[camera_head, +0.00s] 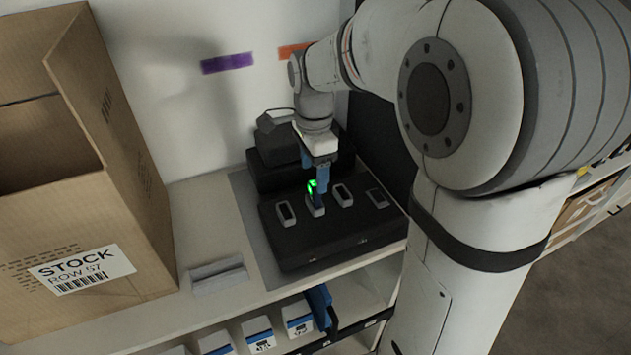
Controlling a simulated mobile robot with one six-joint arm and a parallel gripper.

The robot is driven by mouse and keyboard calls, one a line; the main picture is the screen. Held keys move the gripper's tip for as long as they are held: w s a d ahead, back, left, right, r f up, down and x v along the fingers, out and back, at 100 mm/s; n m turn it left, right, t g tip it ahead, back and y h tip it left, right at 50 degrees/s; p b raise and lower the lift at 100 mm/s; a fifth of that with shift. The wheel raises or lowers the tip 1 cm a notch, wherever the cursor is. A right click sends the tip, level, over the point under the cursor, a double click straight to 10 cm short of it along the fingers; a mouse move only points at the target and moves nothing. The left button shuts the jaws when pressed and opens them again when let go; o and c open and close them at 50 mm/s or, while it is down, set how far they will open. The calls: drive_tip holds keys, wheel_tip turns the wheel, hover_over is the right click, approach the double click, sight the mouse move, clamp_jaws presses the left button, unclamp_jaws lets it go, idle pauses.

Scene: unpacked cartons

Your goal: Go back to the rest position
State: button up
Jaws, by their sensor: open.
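My gripper (321,180), with blue fingers, points down at the end of my arm, just above a black dock (312,246) on the shelf top. Its jaws are open. A small dark item with a lit green face (312,187) stands in one of the dock's light-rimmed slots, right at my fingers. The fingers partly hide it, and I cannot tell whether they touch it. The other slots in the row look empty.
An open carton (75,215) labelled STOCK stands at the left. A grey block (218,277) lies between carton and dock. A dark unit (274,143) stands behind the dock, near the wall. White bins (258,334) and a blue item (320,306) are below.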

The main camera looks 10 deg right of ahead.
wheel_tip(320, 180, up, 2)
drive_tip(key=shift+s+d+n, duration=0.1)
drive_tip(key=shift+s+n, duration=0.25)
drive_tip(key=shift+n, duration=0.05)
drive_tip(key=s+d+f+n+t, duration=0.1)
drive_tip(key=s+n, duration=0.6)
drive_tip(key=s, duration=0.1)
drive_tip(key=s+d+f+n+t, duration=0.1)
drive_tip(key=s+d+n, duration=0.1)
drive_tip(key=s+n, duration=0.6)
drive_tip(key=shift+d+f+t, duration=0.2)
drive_tip(key=shift+d+t, duration=0.05)
drive_tip(key=shift+t, duration=0.15)
